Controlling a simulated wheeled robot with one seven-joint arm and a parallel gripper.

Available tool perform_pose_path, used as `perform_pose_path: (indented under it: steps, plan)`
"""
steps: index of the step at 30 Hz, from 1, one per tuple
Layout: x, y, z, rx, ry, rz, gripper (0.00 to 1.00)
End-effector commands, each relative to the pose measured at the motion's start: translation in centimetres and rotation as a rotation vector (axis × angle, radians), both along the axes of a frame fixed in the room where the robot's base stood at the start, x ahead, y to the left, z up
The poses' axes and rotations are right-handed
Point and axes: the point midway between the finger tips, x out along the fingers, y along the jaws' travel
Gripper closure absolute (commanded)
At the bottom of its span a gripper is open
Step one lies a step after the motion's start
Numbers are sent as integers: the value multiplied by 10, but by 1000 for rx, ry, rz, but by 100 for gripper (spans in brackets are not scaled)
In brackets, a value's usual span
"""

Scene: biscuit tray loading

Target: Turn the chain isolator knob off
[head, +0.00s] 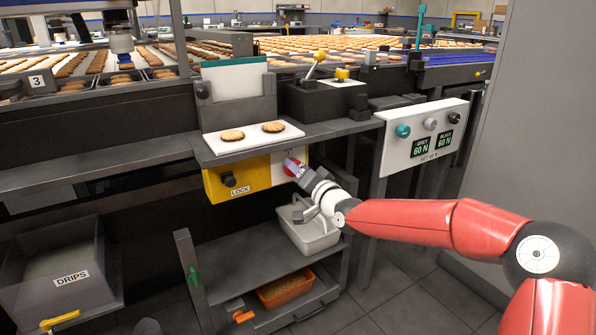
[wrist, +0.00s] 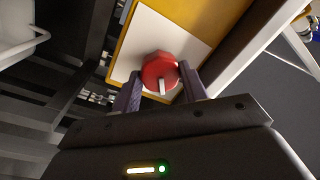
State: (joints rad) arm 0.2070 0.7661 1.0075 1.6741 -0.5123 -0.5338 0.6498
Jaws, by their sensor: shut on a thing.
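The isolator knob is red with a pale pointer bar; it shows in the wrist view (wrist: 158,68) and, partly hidden, in the head view (head: 290,166). It sits on a white plate (wrist: 150,30) on the yellow box (head: 258,178) under the bench edge. My gripper (head: 297,170) reaches it from the right. In the wrist view my gripper's two fingers (wrist: 161,88) stand on either side of the knob, shut on it. The pointer bar lies between the fingers, pointing toward my gripper. Any marks on the plate are too small to read.
A black knob (head: 229,180) marked LOCK is left on the yellow box. Above is a white board (head: 253,138) with two biscuits. A force panel (head: 425,135) stands right. Below are a white tub (head: 309,232) and an orange tray (head: 285,290). A DRIPS bin (head: 60,262) stands left.

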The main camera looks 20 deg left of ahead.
Motion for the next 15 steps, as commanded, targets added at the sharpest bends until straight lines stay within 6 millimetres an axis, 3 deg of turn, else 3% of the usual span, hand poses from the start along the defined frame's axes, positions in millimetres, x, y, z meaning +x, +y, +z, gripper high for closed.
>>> perform_pose_path:
  steps: [15]
  plan:
    - [0, 0, -3, 283, 332, 0, 80]
